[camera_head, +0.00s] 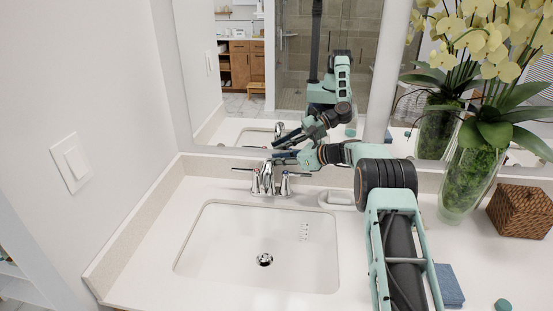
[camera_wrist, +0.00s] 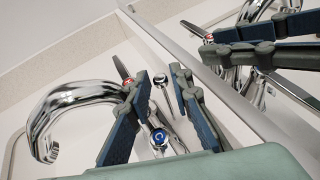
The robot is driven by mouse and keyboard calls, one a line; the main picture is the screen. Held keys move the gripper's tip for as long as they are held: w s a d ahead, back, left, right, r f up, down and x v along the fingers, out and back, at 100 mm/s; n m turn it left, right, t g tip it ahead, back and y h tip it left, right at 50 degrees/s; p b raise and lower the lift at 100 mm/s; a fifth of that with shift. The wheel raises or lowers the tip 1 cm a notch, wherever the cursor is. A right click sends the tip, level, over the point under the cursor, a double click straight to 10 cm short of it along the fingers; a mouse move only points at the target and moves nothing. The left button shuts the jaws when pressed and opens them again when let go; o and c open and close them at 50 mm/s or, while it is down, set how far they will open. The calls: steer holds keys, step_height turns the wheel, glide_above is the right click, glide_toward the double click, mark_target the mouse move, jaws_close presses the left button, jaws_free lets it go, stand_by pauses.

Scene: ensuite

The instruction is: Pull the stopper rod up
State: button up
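The chrome faucet (camera_head: 267,181) stands at the back of the sink; its curved spout (camera_wrist: 50,118) fills the left of the wrist view. The stopper rod's small round chrome knob (camera_wrist: 160,80) shows between my finger tips in the wrist view, with a short stem under it. My gripper (camera_head: 278,157) reaches in from the right, just behind and above the faucet. In the wrist view my gripper (camera_wrist: 159,77) is open, with a finger on each side of the knob and visible gaps. The rod cannot be made out in the head view.
The mirror (camera_head: 240,120) rises close behind the faucet and reflects my arm. Faucet handles (camera_wrist: 159,139) sit close to my fingers. The white basin (camera_head: 240,245) is empty. A vase (camera_head: 468,180), woven box (camera_head: 520,210) and blue block (camera_head: 447,285) stand right of my arm.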

jaws_close()
stand_by(0.3)
steer(key=shift+w+a+r+p, duration=0.1)
steer(key=shift+r+p, duration=0.25)
steer(key=shift+r, duration=1.15)
jaws_free()
steer(key=shift+r, duration=0.1)
steer(key=v, duration=1.2)
